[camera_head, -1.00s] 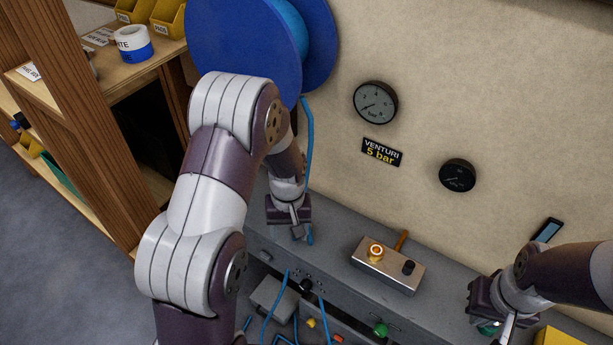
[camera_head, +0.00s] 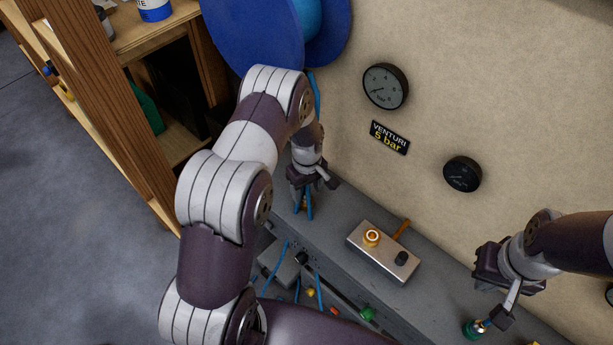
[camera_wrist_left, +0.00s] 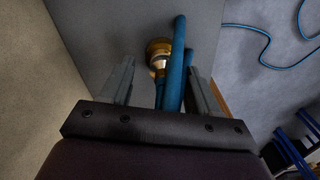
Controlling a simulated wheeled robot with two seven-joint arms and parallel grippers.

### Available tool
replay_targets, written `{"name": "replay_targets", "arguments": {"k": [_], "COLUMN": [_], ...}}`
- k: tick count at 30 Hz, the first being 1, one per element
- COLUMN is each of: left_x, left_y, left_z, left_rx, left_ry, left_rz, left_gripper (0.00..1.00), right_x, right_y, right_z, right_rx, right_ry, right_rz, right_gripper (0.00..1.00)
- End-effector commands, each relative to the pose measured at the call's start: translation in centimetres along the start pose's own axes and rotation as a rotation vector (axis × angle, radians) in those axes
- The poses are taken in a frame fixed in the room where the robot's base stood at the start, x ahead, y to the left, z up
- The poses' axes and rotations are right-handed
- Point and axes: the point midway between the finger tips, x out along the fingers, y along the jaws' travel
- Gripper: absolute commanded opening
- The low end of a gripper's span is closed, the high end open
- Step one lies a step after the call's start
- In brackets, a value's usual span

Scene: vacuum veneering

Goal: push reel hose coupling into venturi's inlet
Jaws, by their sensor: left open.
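The venturi is a silver block (camera_head: 365,258) on the grey bench. It has a brass inlet (camera_head: 372,236) on top and a black knob beside it. My left gripper (camera_head: 308,193) is above the bench, left of the venturi. In the left wrist view its fingers (camera_wrist_left: 162,88) are spread, with the blue reel hose (camera_wrist_left: 176,65) running between them. A brass fitting (camera_wrist_left: 158,47), apparently the coupling, shows just beyond the fingertips, partly behind the hose. My right gripper (camera_head: 507,307) is at the right, beside a small green-and-brass part (camera_head: 474,328); its grip is unclear.
A large blue reel (camera_head: 255,35) hangs on the wall, above my left arm. Two gauges and a venturi sign (camera_head: 389,138) are on the wall. A brown handle (camera_head: 403,228) lies behind the venturi. Blue hoses hang below the bench front. A wooden shelf (camera_head: 130,110) stands left.

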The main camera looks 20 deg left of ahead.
Motion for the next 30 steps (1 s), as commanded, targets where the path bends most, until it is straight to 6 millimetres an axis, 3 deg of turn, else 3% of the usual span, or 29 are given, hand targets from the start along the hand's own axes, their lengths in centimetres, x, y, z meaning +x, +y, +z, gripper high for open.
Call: {"name": "replay_targets", "arguments": {"k": [10, 15, 17, 18, 20, 21, 30], "left_x": [0.8, 0.8, 0.8, 0.8, 0.8, 0.8, -0.2], "left_y": [0.0, 0.0, 0.0, 0.0, 0.0, 0.0, 0.0], "left_z": [0.0, 0.0, 0.0, 0.0, 0.0, 0.0, 0.0], "left_rx": [0.001, 0.001, 0.001, 0.001, 0.001, 0.001, 0.001], "left_ry": [0.0, 0.0, 0.001, 0.001, 0.001, 0.001, 0.001], "left_rz": [0.001, 0.001, 0.001, 0.001, 0.001, 0.001, 0.001], "left_gripper": [0.57, 0.02, 0.0, 0.24, 0.04, 0.0, 0.0], "right_x": [-0.1, -0.1, -0.1, -0.1, -0.1, -0.1, -0.9], "right_y": [0.0, 0.0, 0.0, 0.0, 0.0, 0.0, 0.0], "right_z": [0.0, 0.0, 0.0, 0.0, 0.0, 0.0, -0.1], "right_rx": [0.0, 0.0, 0.0, 0.0, 0.0, 0.0, 0.0], "right_ry": [0.0, 0.0, 0.0, 0.0, 0.0, 0.0, 0.0], "right_rz": [0.0, 0.0, 0.0, 0.0, 0.0, 0.0, 0.0], "right_gripper": [0.0, 0.0, 0.0, 0.0, 0.0, 0.0, 0.0]}}
